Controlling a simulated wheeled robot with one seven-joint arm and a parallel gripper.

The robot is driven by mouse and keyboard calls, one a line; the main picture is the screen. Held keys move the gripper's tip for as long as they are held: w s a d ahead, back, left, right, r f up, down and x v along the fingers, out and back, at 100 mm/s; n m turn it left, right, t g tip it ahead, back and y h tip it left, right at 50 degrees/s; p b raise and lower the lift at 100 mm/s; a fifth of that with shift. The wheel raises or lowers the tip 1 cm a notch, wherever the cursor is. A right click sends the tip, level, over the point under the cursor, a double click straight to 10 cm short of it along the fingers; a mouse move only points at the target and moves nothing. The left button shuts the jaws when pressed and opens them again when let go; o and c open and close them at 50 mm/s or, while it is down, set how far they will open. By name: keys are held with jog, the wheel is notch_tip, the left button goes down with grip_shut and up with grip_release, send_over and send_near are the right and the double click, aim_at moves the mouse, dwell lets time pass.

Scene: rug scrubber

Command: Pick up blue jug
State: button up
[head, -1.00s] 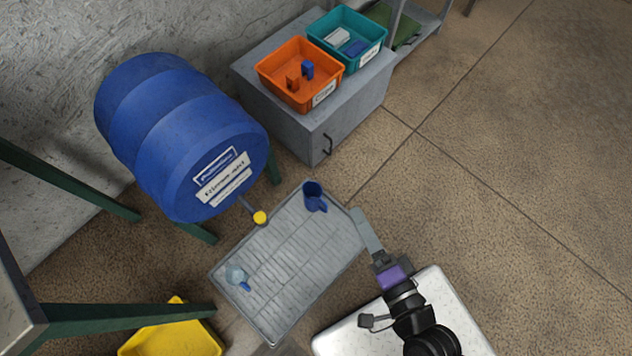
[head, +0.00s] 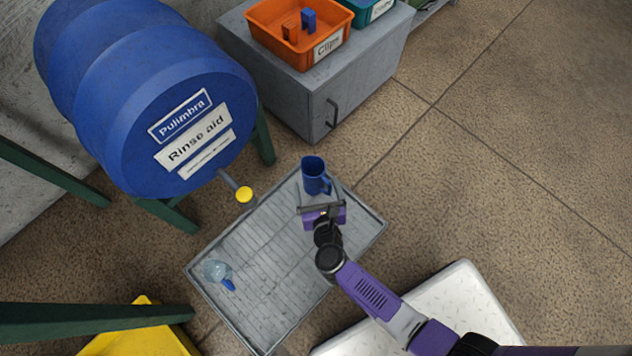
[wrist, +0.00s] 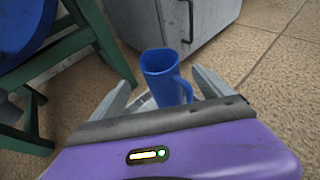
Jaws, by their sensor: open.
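The blue jug (head: 313,174) stands upright near the far corner of the grey ribbed tray (head: 262,262) in the head view, with its handle toward the right. In the wrist view the jug (wrist: 163,78) is ahead, between my two spread fingers, with its lower part partly hidden behind the gripper body. My gripper (head: 321,205) is open and empty, just on the near side of the jug. In the wrist view my gripper (wrist: 165,92) has one finger on each side of the jug, and I see no contact.
A blue barrel (head: 140,90) on a green stand has a yellow-tipped tap (head: 244,194) left of the jug. A grey cabinet (head: 300,100) behind bears an orange bin (head: 290,50). Floor at right is clear.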

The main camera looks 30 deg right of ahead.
aim_at(311, 160)
jog(key=b+x, duration=0.2)
jog(key=x, duration=0.5)
jog(key=shift+w+d+r+b, duration=0.15)
jog(key=shift+w+b, duration=0.05)
jog(key=shift+b, duration=0.1)
grip_shut()
